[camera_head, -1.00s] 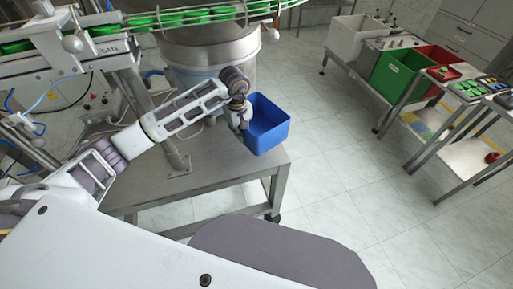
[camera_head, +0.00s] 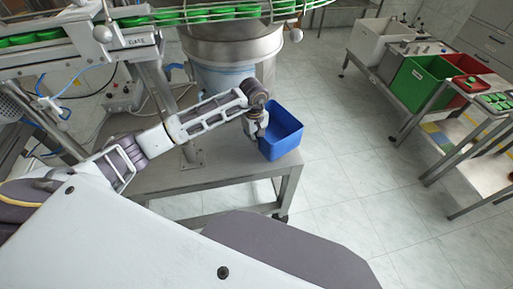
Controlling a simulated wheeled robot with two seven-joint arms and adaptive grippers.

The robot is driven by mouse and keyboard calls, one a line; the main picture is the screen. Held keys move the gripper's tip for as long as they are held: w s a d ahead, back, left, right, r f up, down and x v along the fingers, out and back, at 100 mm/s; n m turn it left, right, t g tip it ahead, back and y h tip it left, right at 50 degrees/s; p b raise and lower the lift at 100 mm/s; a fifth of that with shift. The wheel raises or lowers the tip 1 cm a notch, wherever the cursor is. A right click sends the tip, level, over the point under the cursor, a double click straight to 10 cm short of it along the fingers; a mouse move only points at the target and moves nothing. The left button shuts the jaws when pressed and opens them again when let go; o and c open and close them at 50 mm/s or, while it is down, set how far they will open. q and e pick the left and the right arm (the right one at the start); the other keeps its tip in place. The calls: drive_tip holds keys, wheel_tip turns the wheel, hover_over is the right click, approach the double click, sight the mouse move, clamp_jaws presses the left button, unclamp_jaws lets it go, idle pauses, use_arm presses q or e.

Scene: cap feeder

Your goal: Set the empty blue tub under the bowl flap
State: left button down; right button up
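The blue tub (camera_head: 284,141) stands upright at the right end of the steel table (camera_head: 225,170), and its visible inside looks empty. My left gripper (camera_head: 260,136) points down at the tub's left wall; its fingers are small and partly hidden, so I cannot tell whether they grip the rim. The steel bowl (camera_head: 232,42) of the feeder is behind, to the left of the tub. I cannot make out the bowl flap. My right gripper is not in view.
A conveyor with green caps (camera_head: 215,14) runs above the bowl. The floor between is clear.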

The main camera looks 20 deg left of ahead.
use_arm(q)
drive_tip(key=shift+f, duration=1.2)
wheel_tip(320, 180, down, 2)
drive_tip(key=shift+f, duration=0.55)
drive_tip(key=c, duration=2.1)
unclamp_jaws()
drive_tip(key=o, duration=0.5)
drive_tip(key=shift+c, duration=0.2)
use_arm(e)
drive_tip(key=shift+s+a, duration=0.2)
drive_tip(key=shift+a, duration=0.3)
